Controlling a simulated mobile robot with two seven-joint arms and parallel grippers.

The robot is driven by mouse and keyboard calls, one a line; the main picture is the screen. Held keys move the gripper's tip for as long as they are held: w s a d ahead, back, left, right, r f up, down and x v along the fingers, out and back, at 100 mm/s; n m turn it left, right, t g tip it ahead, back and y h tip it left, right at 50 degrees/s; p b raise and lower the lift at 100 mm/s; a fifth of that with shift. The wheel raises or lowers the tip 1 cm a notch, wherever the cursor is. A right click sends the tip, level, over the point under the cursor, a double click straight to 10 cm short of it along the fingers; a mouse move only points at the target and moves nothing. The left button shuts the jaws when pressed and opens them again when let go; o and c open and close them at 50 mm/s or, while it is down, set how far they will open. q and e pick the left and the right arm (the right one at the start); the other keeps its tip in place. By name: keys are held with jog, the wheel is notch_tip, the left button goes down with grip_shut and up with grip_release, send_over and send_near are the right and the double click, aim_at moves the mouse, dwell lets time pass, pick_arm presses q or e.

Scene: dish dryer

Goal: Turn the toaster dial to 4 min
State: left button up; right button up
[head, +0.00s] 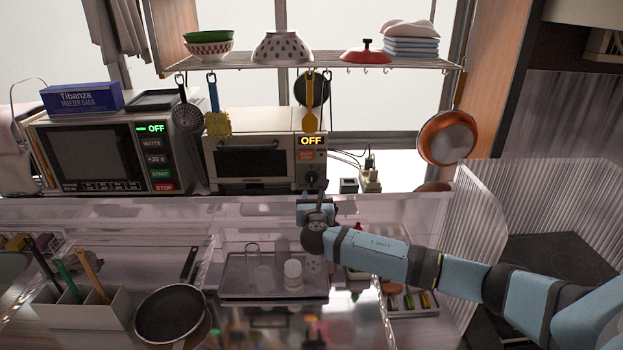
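The toaster oven (251,162) stands on the back counter, left of the picture's middle, with its door shut. Its small display (311,141) reads OFF in orange. The dark toaster dial (311,177) sits low on the right-hand panel, and its marks are too small to read. My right gripper (317,190) is just in front of and below the dial, pointing at the toaster. Its fingers are small and partly hidden by my wrist, so I cannot tell whether they touch the dial. My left gripper is out of view.
A microwave (100,154) stands left of the toaster. A yellow utensil (311,110) hangs from the shelf (340,62) just above the display. A clear ledge (120,212) runs before the appliances. A tray (272,275) and a frying pan (172,312) are nearer.

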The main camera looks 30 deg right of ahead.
aim_at(312, 178)
jog(key=p+x, duration=0.1)
jog(key=x, duration=1)
jog(key=shift+a, duration=0.15)
jog(key=shift+f, duration=0.1)
grip_shut()
